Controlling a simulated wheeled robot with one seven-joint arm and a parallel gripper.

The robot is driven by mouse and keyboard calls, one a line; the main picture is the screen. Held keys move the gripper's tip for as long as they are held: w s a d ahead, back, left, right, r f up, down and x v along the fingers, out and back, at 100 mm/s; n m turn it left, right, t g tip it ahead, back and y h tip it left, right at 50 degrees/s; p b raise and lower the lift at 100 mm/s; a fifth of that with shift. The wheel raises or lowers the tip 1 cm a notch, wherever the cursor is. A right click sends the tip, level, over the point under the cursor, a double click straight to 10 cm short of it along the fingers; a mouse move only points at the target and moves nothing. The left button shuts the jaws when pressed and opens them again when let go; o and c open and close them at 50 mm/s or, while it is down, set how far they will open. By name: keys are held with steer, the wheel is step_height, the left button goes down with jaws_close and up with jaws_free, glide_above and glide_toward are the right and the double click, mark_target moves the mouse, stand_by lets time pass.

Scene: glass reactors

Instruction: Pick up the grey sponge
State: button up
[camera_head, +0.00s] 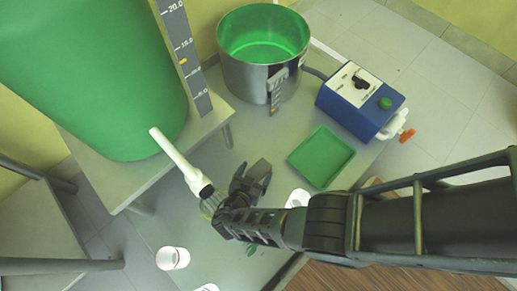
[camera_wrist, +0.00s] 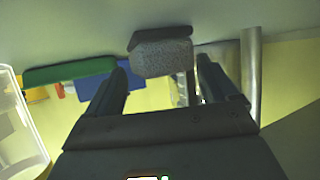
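The grey sponge (camera_wrist: 163,58) shows in the wrist view as a speckled grey block with a darker layer along one side. It rests against the grey table top, which is at the top of that upside-down view. My gripper (camera_wrist: 165,80) is open, with one finger to each side of the sponge in the picture. The sponge appears at or just beyond the fingertips, and no contact is visible. In the head view my gripper (camera_head: 252,180) is low over the table, and I cannot make out the sponge there.
A green tray (camera_head: 321,157) lies right of my gripper. A blue control box (camera_head: 350,108) and a steel pot (camera_head: 245,80) with green inside stand behind. A white pipe (camera_head: 176,155) from the big green tank ends close left of my gripper. A white-capped container (camera_head: 172,258) is front left.

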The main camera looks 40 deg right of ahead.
steer(key=c, duration=1)
steer(key=shift+o, duration=0.2)
